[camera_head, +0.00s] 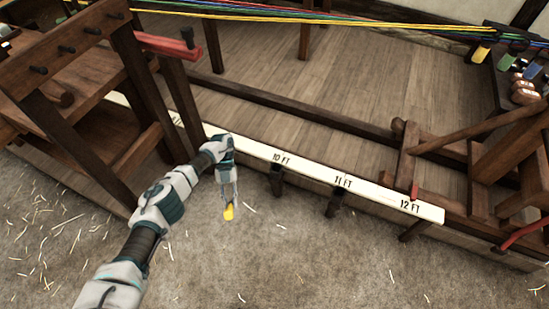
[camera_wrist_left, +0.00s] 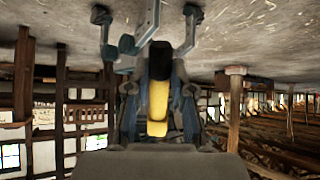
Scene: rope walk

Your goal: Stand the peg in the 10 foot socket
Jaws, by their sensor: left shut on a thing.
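My left gripper (camera_head: 229,188) is shut on the peg, which has a yellow end (camera_head: 229,212) showing below the fingers. In the left wrist view the peg (camera_wrist_left: 158,118) is black and yellow and lies between the two fingers. The 10 foot socket (camera_head: 276,172) is a dark bracket on the front of the white marked board (camera_head: 318,176), below the "10 FT" mark. The gripper and peg are apart from it, to its left and nearer the camera, over the floor. My right gripper does not show.
The 11 foot socket (camera_head: 336,201) stands to the right on the same board. A wooden bench frame (camera_head: 140,75) with a red handle is at left. A wooden frame (camera_head: 480,165) is at right. The straw-littered floor (camera_head: 330,265) in front is open.

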